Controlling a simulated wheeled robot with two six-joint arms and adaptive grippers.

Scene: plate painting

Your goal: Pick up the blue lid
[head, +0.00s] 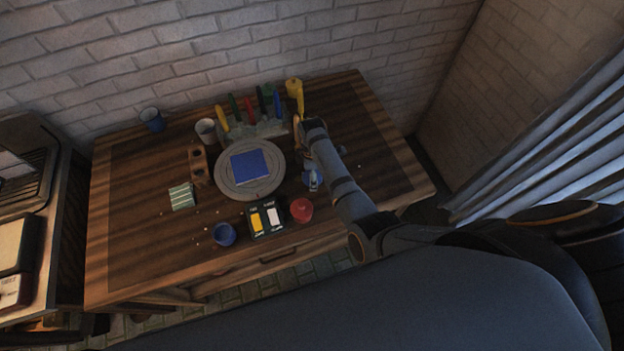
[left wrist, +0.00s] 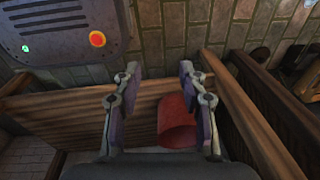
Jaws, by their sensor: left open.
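The blue lid (head: 306,179) is a small round blue thing on the table, just right of the round grey turntable (head: 232,188). My right arm comes in from the right in the head view. Its gripper (head: 314,183) is over the lid and hides part of it. I cannot tell whether it touches the lid or whether its jaws are shut. My left gripper (left wrist: 161,100) shows only in the left wrist view. It is open, with its fingers apart and nothing gripped. A red cup-like thing (left wrist: 177,123) shows near its right finger.
A blue square plate (head: 250,166) lies on the turntable. A red pot (head: 301,210), a paint palette (head: 266,218) and a blue cup (head: 223,234) stand at the front. Colored tools stand in a rack (head: 262,130) behind. The table's right end is clear.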

